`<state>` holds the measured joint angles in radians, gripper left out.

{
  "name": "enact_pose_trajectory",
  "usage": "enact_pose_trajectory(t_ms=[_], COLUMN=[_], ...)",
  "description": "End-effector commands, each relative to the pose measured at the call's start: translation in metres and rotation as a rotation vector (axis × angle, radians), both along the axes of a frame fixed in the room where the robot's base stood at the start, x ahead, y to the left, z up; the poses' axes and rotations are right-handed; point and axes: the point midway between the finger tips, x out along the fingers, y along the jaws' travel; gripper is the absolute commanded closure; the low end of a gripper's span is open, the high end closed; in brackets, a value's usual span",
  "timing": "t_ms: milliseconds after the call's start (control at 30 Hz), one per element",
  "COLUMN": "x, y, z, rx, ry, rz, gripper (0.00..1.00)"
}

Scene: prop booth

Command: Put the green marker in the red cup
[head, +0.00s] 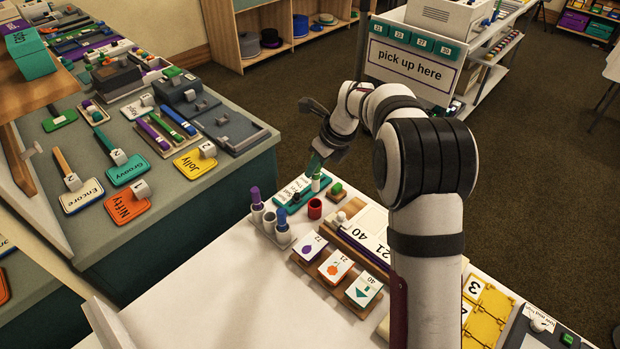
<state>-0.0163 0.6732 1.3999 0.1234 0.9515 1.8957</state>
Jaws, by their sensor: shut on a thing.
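The green marker (315,164), green with a pale lower part, hangs roughly upright from my gripper (318,150). My gripper is shut on it; the fingertips are small and partly hidden by my own wrist. The red cup (315,209) stands on the white table just below and in front of the marker in the picture. The marker looks apart from the cup, over or behind the teal name plate (291,191). Whether its lower end touches anything there is unclear.
Left of the cup, a grey holder (270,234) carries a purple marker (256,198) and a blue marker (282,217). Picture cards (335,267) on wooden stands lie in front. The white table (220,290) is clear at front left.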

Motion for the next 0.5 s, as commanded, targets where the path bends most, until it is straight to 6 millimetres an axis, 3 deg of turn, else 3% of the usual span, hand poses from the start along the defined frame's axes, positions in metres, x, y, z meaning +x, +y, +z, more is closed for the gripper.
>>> enact_pose_trajectory(t_ms=[500], x=[0.004], y=[0.000], z=[-0.063], rx=[0.000], ry=[0.003], rz=[-0.001], gripper=[1.00])
